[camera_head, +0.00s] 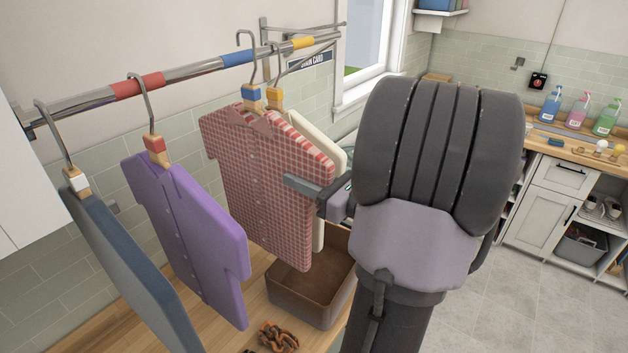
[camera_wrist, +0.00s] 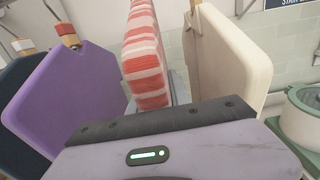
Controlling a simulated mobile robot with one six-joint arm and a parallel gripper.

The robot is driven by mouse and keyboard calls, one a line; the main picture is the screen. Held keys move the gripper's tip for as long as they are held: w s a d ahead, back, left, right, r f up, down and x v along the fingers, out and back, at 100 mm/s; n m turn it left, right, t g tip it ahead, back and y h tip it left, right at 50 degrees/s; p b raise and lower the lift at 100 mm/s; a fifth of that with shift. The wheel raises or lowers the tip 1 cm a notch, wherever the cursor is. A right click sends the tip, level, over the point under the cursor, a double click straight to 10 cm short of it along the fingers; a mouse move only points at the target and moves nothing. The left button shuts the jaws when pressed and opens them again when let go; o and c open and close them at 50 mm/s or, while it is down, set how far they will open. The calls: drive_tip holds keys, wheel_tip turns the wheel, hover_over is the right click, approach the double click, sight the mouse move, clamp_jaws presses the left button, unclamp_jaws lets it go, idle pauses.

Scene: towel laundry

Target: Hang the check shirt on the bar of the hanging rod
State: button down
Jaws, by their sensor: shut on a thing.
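The red-and-white check shirt (camera_head: 262,180) is upright on a hanger with a blue band, between a purple shirt and a cream garment. It shows edge-on in the wrist view (camera_wrist: 143,55). My gripper (camera_head: 302,186) is shut on the shirt's right side edge; one grey finger lies across its front. The hanging rod's bar (camera_head: 190,72) runs from lower left to upper right, with red, blue and yellow bands. The check shirt's hanger hook (camera_head: 245,38) is at the bar by the blue band, its top above the bar. I cannot tell whether the hook rests on it.
The purple shirt (camera_head: 188,235) hangs at the red band, and a blue-grey garment (camera_head: 125,275) hangs farther left. The cream garment (camera_wrist: 228,55) is close on the right of the check shirt. A brown bin (camera_head: 305,300) stands below on the wooden counter, near a dark coiled thing (camera_head: 273,338).

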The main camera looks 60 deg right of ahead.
drive_tip(key=shift+w+d+f+b, duration=0.2)
drive_tip(key=shift+w+f+b, duration=0.9)
drive_tip(key=shift+w+f, duration=0.45)
drive_tip(key=shift+r, duration=0.1)
drive_tip(key=c, duration=1.1)
unclamp_jaws()
drive_tip(key=shift+s, duration=0.1)
